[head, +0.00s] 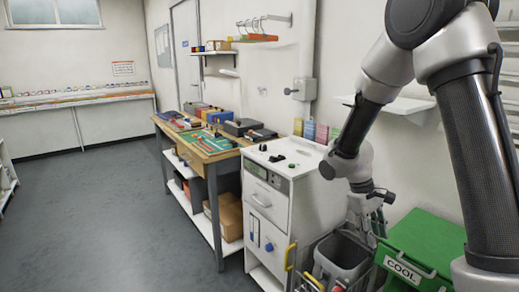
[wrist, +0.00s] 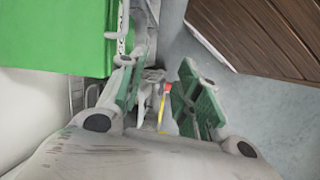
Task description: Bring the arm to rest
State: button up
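My arm reaches from the right side of the head view, bent over and down toward the white cabinet's right side. My gripper (head: 378,222) points downward above the grey bin and beside the green box. In the wrist view my gripper (wrist: 158,88) shows two fingers with green pads, set apart with a clear gap. I see nothing held between them; a thin yellow and red item shows in the gap, seemingly farther off.
A green box (head: 422,240) marked COOL is close on the right, with a grey bin (head: 342,258) below. A white cabinet (head: 270,205) and a workbench (head: 212,150) stand left. A white wall shelf (head: 405,105) is behind my arm. The floor (head: 100,220) at left is open.

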jog(key=s+d+r+m+t+y, duration=0.1)
jog(key=s+d+r+m+t, duration=0.1)
jog(key=s+r, duration=0.7)
jog(key=s+d+r+m+t+y, duration=0.2)
jog(key=s+r+t, duration=0.2)
jog(key=s+r, duration=0.5)
notch_tip(320, 180, up, 4)
jog(key=shift+s+r+m+t+y, duration=0.2)
jog(key=shift+m+t+y, duration=0.1)
jog(key=shift+m+t, duration=0.1)
jog(key=shift+o, duration=0.4)
dwell(0.9)
